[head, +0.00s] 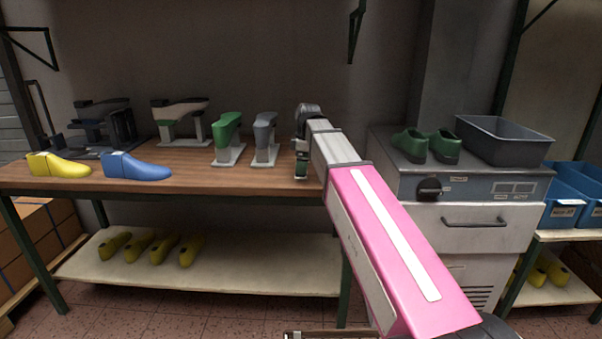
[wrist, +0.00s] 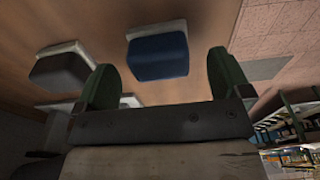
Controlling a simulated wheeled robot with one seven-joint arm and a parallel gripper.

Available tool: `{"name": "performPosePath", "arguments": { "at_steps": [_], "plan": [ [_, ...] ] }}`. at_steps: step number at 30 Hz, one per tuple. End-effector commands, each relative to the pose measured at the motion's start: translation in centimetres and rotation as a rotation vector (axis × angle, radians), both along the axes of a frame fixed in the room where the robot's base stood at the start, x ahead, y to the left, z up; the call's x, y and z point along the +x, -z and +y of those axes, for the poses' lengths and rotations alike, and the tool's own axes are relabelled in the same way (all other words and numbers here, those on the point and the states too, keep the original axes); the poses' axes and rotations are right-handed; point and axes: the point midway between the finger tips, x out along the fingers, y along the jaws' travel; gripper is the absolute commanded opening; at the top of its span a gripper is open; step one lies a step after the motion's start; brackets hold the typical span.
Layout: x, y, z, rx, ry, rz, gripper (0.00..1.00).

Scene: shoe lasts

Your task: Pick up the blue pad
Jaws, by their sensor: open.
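The blue pad (wrist: 158,55) shows in the wrist view as a dark blue block on a pale base, at the upper middle. In the head view I cannot make it out; my arm and gripper cover that part of the bench. My gripper (wrist: 165,80) is open, with its two green fingers apart and nothing held between them. In the picture the pad lies beyond the fingertips, between their lines, and looks clear of both. In the head view my gripper (head: 301,168) hangs low over the right end of the wooden bench (head: 200,178).
A grey-topped stand (wrist: 62,70) is left of the pad, close to the left finger; the head view shows a grey stand (head: 265,138) and a green one (head: 228,138). Yellow (head: 60,166) and blue (head: 136,168) shoe lasts lie at the left. A grey machine (head: 455,185) stands right.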

Motion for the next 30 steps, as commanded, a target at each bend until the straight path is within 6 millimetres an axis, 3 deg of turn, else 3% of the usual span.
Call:
{"name": "performPosePath", "arguments": {
  "at_steps": [6,13,18,30],
  "plan": [
    [0.0,2.4,0.3,0.0,0.0,0.001,0.96],
    [0.1,2.4,0.3,0.0,0.0,0.0,0.96],
    [0.1,2.4,0.3,0.0,0.0,0.0,0.41],
    [0.1,2.2,0.3,0.0,0.0,-0.001,0.4]
  ]
}}
